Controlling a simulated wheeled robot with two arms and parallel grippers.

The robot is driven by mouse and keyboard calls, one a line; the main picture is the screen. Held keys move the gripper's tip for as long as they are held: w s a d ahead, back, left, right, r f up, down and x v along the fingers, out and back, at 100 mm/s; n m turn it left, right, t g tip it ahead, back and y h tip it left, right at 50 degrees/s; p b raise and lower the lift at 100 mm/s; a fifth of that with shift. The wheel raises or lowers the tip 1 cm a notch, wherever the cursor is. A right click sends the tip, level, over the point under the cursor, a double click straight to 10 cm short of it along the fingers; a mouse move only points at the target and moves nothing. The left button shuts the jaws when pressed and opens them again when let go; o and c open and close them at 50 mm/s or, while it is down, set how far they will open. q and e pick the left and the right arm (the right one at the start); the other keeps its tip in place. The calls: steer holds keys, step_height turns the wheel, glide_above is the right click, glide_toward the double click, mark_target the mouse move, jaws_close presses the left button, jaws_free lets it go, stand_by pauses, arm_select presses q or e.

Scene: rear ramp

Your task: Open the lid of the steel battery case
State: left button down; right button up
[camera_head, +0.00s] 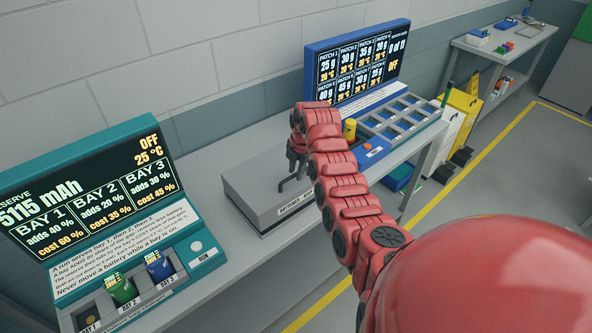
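My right arm, red and jointed, reaches in from the lower right and covers the case's right part. My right gripper (290,176) is dark and points down over the top of the case, close to its middle. Whether the fingers touch the lid or hold something is too small to tell. My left gripper is not in view.
A teal battery station (100,185) with a screen and bays stands left of the case; green and blue batteries sit in its bays. A blue station (312,47) with a screen and tray stands to the right. The grey bench (215,165) is bare around the case.

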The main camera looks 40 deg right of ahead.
jaws_close()
stand_by(1.1)
